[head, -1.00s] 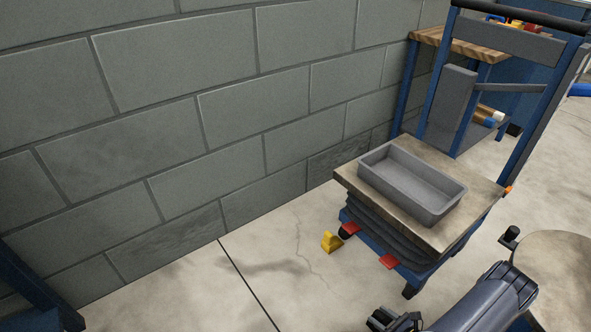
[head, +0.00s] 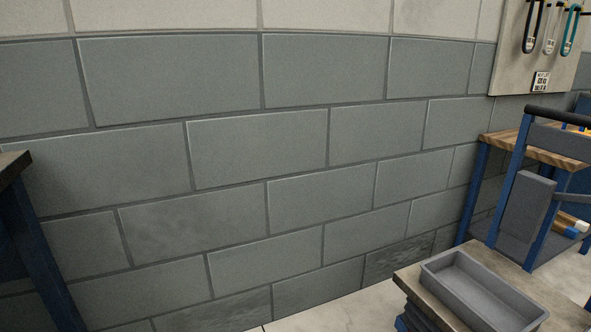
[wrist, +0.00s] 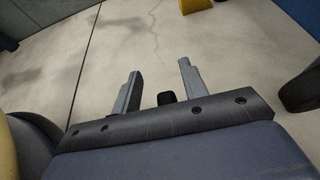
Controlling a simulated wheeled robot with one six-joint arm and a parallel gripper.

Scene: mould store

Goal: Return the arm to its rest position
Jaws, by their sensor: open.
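My gripper (wrist: 158,85) shows in the wrist view, with its two grey fingers spread wide apart. Nothing is between the fingers; bare concrete floor lies beyond them. The head view does not show my arm or gripper at this moment.
A lift cart with a wooden top (head: 411,283) bears an empty grey tray (head: 485,290) at the lower right. A blue-framed bench (head: 40,255) stands at the left edge. A block wall (head: 250,150) fills the middle. A yellow wedge (wrist: 196,5) lies on the floor (wrist: 165,40).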

